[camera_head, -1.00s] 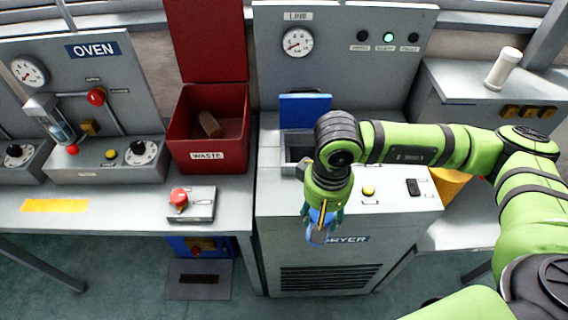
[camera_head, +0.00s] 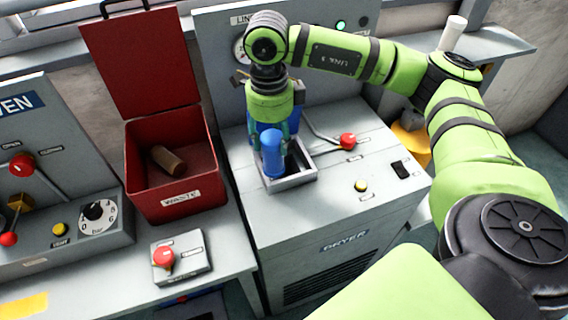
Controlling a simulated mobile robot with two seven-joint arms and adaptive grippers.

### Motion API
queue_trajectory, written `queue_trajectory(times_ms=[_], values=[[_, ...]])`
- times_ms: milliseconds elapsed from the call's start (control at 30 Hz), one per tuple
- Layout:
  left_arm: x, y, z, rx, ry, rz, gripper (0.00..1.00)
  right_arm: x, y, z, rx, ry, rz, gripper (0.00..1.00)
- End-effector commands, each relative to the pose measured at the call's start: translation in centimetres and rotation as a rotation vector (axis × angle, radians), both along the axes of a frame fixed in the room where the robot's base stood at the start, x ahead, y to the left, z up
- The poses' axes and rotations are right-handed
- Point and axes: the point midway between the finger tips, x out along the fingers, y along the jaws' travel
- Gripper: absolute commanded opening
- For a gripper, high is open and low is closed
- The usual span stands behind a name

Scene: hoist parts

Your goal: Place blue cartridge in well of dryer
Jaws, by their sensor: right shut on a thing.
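The blue cartridge (camera_head: 272,154) is upright over the square well (camera_head: 292,183) in the top of the dryer (camera_head: 340,200). My right gripper (camera_head: 273,138) is shut on the cartridge, and its arm comes in from the right. The cartridge's lower end is at or just above the well opening; I cannot tell how deep it is. The blue lid (camera_head: 262,126) stands open behind the well, partly hidden by my gripper. My left gripper is not in view.
A red waste bin (camera_head: 150,200) with a brown cylinder (camera_head: 166,160) inside stands left of the dryer. A red-knobbed lever (camera_head: 347,141) is right of the well. A yellow button (camera_head: 361,186) and black switch (camera_head: 400,169) are on the dryer top. A white cylinder (camera_head: 453,33) stands at the back right.

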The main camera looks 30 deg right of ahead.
Motion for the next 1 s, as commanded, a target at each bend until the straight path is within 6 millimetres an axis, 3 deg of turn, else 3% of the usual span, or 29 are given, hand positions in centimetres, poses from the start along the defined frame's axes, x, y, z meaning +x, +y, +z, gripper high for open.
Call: queue_trajectory(times_ms=[300, 700, 900, 1000], values=[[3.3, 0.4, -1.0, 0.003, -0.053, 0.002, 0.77, 2.5, -2.3, 3.8, 0.003, -0.008, -0.972, 0.00], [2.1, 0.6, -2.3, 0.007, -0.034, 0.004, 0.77, 4.1, -4.8, 9.0, 0.007, -0.010, -2.157, 0.00], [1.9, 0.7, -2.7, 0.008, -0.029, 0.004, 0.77, 4.3, -5.6, 10.9, 0.004, -0.010, -2.576, 0.00], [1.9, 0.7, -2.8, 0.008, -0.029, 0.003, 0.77, 4.4, -5.8, 11.4, 0.005, -0.008, -2.693, 0.00]])
